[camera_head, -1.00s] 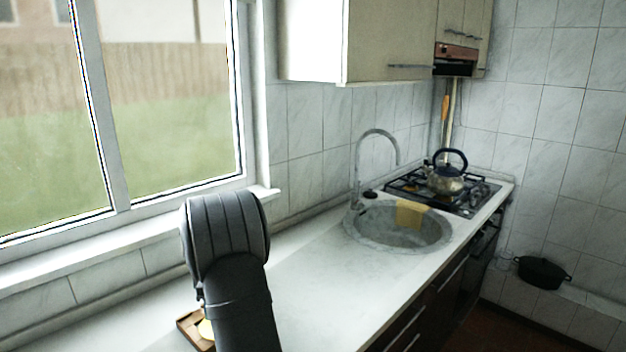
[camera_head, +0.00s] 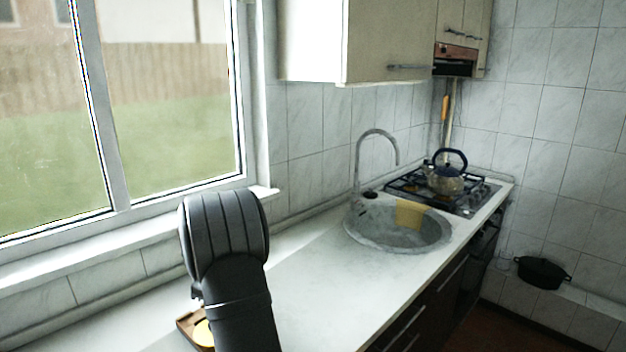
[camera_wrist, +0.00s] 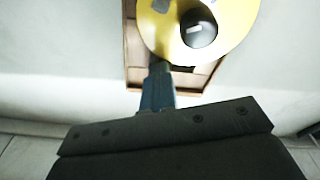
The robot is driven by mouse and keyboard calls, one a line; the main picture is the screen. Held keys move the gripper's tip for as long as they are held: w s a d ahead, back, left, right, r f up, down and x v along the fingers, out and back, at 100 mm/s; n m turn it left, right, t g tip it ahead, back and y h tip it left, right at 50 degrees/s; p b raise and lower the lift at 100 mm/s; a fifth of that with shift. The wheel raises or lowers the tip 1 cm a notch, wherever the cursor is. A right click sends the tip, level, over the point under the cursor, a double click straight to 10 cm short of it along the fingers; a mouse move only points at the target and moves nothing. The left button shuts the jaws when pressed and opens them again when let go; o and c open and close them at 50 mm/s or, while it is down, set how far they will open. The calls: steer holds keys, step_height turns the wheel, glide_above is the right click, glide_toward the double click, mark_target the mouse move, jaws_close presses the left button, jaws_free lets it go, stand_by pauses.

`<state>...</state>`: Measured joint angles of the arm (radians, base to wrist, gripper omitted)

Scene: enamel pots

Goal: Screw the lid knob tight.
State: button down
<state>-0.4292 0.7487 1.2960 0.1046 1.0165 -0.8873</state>
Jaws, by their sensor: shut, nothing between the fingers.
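A yellow lid (camera_wrist: 225,12) fills the top of the wrist view, with a round black knob (camera_wrist: 198,28) on it. The knob has a small white mark. The lid lies over a wooden tray (camera_wrist: 132,65). My gripper (camera_wrist: 160,70) is shut and empty, its fingertips at the lid's near edge, below and left of the knob and apart from it. I cannot tell whether the tips touch the lid. In the head view, part of the yellow lid (camera_head: 203,333) and the tray (camera_head: 186,324) show left of my arm, which hides the knob and gripper.
The white counter (camera_head: 310,290) is clear between my arm and the sink (camera_head: 380,232). A yellow cloth (camera_head: 409,213) hangs in the sink. A kettle (camera_head: 446,180) stands on the stove behind it. A window is at the left.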

steer(key=m, duration=0.4)
steer(key=shift+s+f, duration=0.2)
steer(key=shift+f, duration=0.15)
steer(key=m, duration=0.3)
steer(key=shift+m+t+h, duration=0.3)
steer(key=shift+m+h, duration=0.1)
steer(key=m, duration=0.6)
steer(key=shift+m+h, duration=0.3)
steer(key=shift+m, duration=0.1)
steer(key=c, duration=2)
jaws_free()
steer(key=shift+w, duration=0.1)
steer(key=shift+r, duration=0.1)
steer(key=shift+o, duration=0.6)
steer(key=shift+r, duration=0.2)
steer(key=o, duration=1.4)
steer(key=shift+r, duration=0.9)
step_height(320, 180, up, 4)
steer(key=shift+w+r, duration=0.15)
steer(key=shift+r, duration=0.4)
